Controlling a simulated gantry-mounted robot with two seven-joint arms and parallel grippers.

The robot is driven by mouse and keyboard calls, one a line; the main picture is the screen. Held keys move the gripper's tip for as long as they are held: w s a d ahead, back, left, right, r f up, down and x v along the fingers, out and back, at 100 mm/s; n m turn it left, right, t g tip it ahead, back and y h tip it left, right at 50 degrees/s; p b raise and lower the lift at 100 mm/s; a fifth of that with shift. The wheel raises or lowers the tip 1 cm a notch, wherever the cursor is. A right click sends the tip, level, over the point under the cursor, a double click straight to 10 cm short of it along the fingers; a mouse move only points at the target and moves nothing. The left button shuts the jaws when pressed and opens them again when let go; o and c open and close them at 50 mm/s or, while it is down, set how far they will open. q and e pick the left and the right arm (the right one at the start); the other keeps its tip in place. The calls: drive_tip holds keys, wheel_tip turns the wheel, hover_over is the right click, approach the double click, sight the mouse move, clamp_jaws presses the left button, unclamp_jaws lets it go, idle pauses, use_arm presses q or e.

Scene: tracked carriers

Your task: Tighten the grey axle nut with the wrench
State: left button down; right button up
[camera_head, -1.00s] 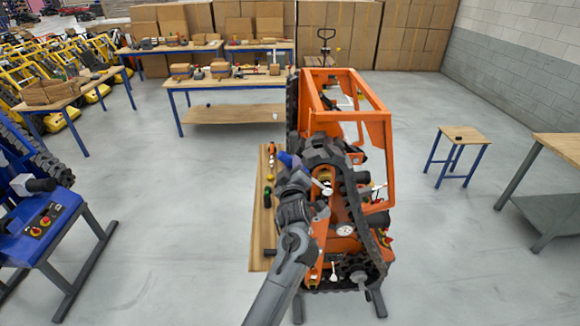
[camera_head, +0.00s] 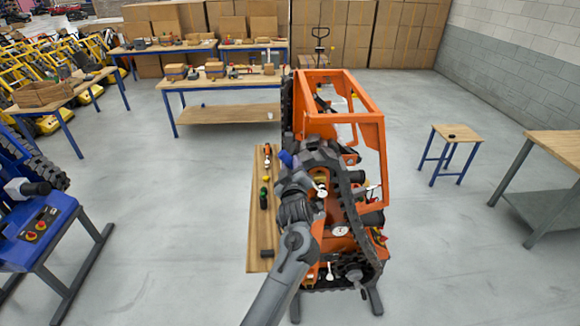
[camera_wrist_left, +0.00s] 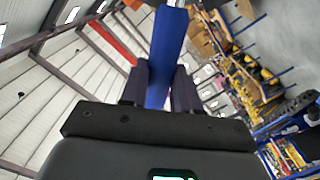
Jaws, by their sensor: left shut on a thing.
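My left gripper (camera_head: 290,173) is at the left side of the orange tracked carrier (camera_head: 372,110), beside its upper track wheel. It is shut on a blue bar, which looks like the wrench's handle (camera_head: 287,158). I cannot make out the grey axle nut; my arm and the track cover part of the carrier's side. My right gripper is not in view.
A wooden board (camera_head: 257,225) with small tools lies left of the carrier. A blue machine (camera_head: 40,235) stands at far left, a small stool (camera_head: 455,133) and a bench (camera_head: 555,148) at right. Workbenches (camera_head: 225,82) stand behind. Floor between is clear.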

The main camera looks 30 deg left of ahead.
use_arm(q)
drive_tip(key=shift+r, duration=0.15)
drive_tip(key=shift+w+d+r+m+p, duration=0.4)
drive_tip(key=shift+d+m+p, duration=0.2)
drive_tip(key=shift+p, duration=0.1)
idle(0.3)
drive_tip(key=shift+w+d+r+m+p, duration=0.3)
drive_tip(key=shift+d+r+m+p, duration=0.1)
drive_tip(key=shift+d+m+p, duration=0.2)
drive_tip(key=shift+w+d+r+m+p, duration=0.3)
drive_tip(key=shift+w+d+m+p, duration=0.1)
drive_tip(key=shift+d+m+p, duration=0.15)
